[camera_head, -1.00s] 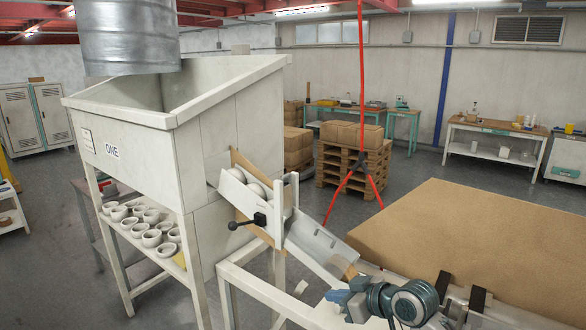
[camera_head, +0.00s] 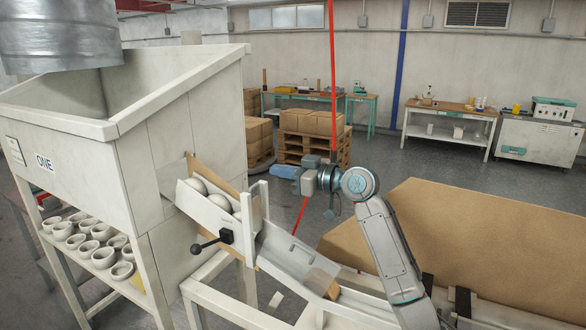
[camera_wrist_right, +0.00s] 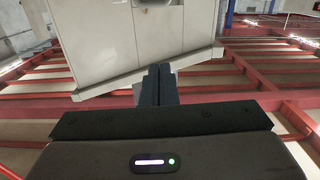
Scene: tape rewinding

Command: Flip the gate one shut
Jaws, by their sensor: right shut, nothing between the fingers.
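Gate one sits at the mouth of the chute on the white hopper (camera_head: 180,130) marked ONE. Its white upright frame (camera_head: 258,212) stands across the chute, and a black lever with a ball knob (camera_head: 212,240) sticks out from its side to the left. Pale rolls (camera_head: 218,201) lie in the chute behind the frame. My right gripper (camera_head: 274,171) is shut and empty, in the air to the right of and above the gate, apart from it, pointing left. In the right wrist view its shut fingers (camera_wrist_right: 158,85) show. My left gripper is not in view.
A sloping metal chute (camera_head: 290,252) runs down right from the gate to a wooden block (camera_head: 321,282). Cups (camera_head: 90,245) fill the shelf under the hopper.

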